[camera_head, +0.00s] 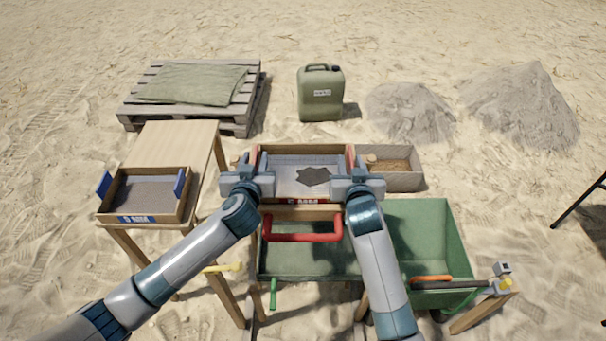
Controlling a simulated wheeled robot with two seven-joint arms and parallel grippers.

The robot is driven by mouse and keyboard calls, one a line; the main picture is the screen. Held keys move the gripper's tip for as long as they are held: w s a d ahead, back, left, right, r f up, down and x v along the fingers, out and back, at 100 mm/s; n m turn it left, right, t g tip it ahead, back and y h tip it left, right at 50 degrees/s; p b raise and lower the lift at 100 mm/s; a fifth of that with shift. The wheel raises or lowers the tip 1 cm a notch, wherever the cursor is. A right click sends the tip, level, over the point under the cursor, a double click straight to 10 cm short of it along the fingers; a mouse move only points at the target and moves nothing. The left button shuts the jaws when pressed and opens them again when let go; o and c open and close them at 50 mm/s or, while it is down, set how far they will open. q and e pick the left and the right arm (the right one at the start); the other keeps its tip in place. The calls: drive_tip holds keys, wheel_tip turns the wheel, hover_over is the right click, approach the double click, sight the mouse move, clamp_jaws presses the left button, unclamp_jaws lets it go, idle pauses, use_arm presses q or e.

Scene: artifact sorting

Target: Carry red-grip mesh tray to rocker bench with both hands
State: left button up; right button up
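The red-grip mesh tray (295,160) is a wooden-framed tray with a pale mesh floor, a dark patch of material and a partly hidden front label. It lies between my two grippers in the middle of the head view. My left gripper (250,168) is at its left red grip and seems shut on it. My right gripper (353,168) is at its right red grip and seems shut on it. A wooden frame with a red bar handle (302,237), apparently the rocker bench, stands directly below and nearer. Whether the tray touches it is hidden.
A blue-grip tray (128,219) sits on the wooden table (176,143) at left. A green cart (425,215) stands at right, a grey sand box (402,182) behind it. A pallet (253,85), jerrycan (321,95) and sand heaps (410,110) lie farther back.

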use_arm(q)
drive_tip(key=shift+w, duration=0.15)
use_arm(e)
drive_tip(key=shift+w, duration=0.15)
use_arm(q)
clamp_jaws()
use_arm(e)
clamp_jaws()
drive_tip(key=shift+r, duration=0.1)
